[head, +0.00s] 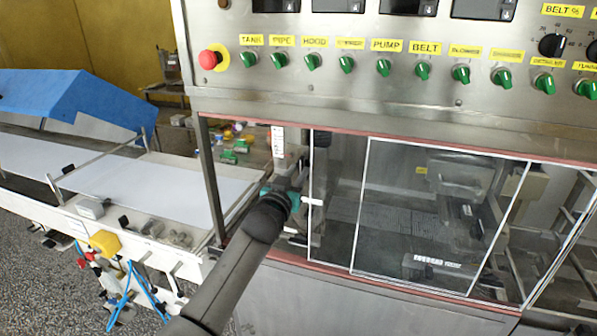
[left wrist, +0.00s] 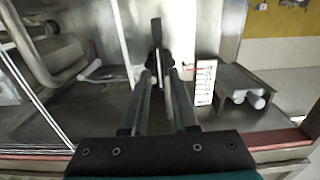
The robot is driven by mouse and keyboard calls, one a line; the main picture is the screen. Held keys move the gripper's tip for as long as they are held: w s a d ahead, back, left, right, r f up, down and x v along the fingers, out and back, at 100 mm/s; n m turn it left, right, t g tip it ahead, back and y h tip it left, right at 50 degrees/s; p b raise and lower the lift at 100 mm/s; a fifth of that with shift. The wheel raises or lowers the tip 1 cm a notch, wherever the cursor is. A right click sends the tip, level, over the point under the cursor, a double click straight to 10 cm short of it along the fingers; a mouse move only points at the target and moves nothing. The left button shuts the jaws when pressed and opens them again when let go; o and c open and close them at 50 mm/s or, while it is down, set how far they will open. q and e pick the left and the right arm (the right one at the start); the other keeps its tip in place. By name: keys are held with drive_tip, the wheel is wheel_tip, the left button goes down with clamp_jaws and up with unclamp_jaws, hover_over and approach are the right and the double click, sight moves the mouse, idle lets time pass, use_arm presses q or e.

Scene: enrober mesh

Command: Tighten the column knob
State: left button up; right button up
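The column knob (left wrist: 156,58) is a black knob with an upright lever, in the upper middle of the left wrist view. My left gripper (left wrist: 160,76) reaches toward it with two long parallel fingers. A gap shows between the fingers, and the knob lies at or just beyond their tips; contact cannot be told. In the head view my left gripper (head: 290,200) is at the left end of the machine's window opening, below a white scale label (head: 278,141). The knob is not clear there. The scale also shows right of the fingers in the left wrist view (left wrist: 205,82). My right gripper is out of view.
A steel control panel (head: 400,105) with green switches and a red emergency button (head: 209,59) overhangs the opening. Clear framed window panels (head: 435,220) stand to the right. A white conveyor belt (head: 165,190) runs to the left. A bent metal tube (left wrist: 40,55) is left in the wrist view.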

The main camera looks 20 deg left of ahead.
use_arm(q)
drive_tip(key=shift+w, duration=0.65)
drive_tip(key=shift+c, duration=0.4)
clamp_jaws()
